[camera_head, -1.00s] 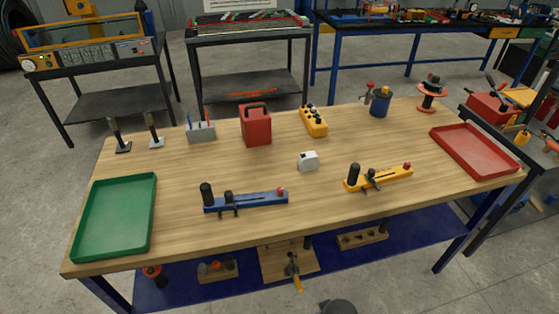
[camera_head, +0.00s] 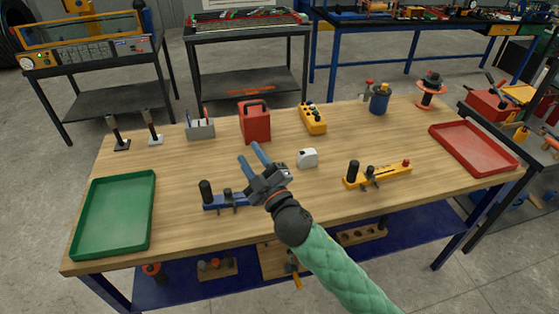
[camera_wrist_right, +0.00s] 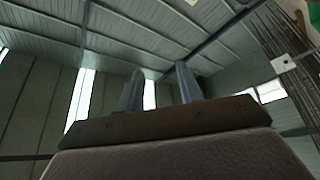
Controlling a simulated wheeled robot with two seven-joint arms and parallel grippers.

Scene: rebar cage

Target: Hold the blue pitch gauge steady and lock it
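The blue pitch gauge (camera_head: 222,201) lies on the wooden table, left of centre. Its black upright handle (camera_head: 206,192) is at its left end. Its right part is hidden behind my right gripper. My right gripper (camera_head: 254,153) is in front of and above the gauge in the head view, its two fingers spread apart with nothing between them. In the right wrist view its fingers (camera_wrist_right: 157,88) are also apart and empty, against the roof and walls of the hall. I cannot tell whether it touches the gauge; it appears raised. My left gripper is not in view.
A yellow gauge (camera_head: 384,175) lies to the right. A green tray (camera_head: 90,247) is at the left, a red tray (camera_head: 515,171) at the right. The table between is mostly clear.

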